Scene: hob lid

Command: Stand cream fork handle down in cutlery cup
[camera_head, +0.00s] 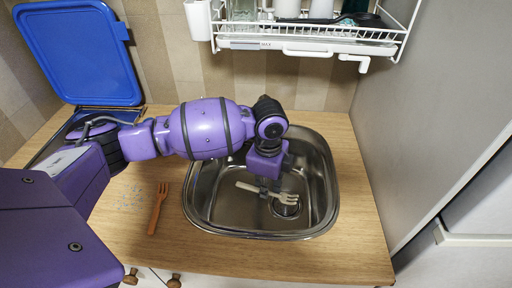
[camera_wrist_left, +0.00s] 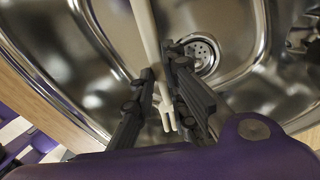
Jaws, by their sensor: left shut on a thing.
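The cream fork (camera_head: 247,187) is low in the sink, its tines pointing right near the drain. My left gripper (camera_head: 268,191) reaches down into the sink and is shut on the fork near its tined end. In the left wrist view, the fork's pale handle (camera_wrist_left: 146,35) runs up and away from between the fingers (camera_wrist_left: 161,80). I cannot tell whether the fork touches the sink floor. A white cup (camera_head: 198,20), which looks like the cutlery cup, hangs at the left end of the dish rack. Its inside is hidden. My right gripper is not in view.
The steel sink (camera_head: 327,207) is set in a wooden counter (camera_head: 345,250). A brown fork (camera_head: 158,208) lies left of the sink. A raised blue lid (camera_head: 80,50) stands at the back left. The white wire rack (camera_head: 310,40) holds dishes above; a grey panel (camera_head: 430,100) bounds the right.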

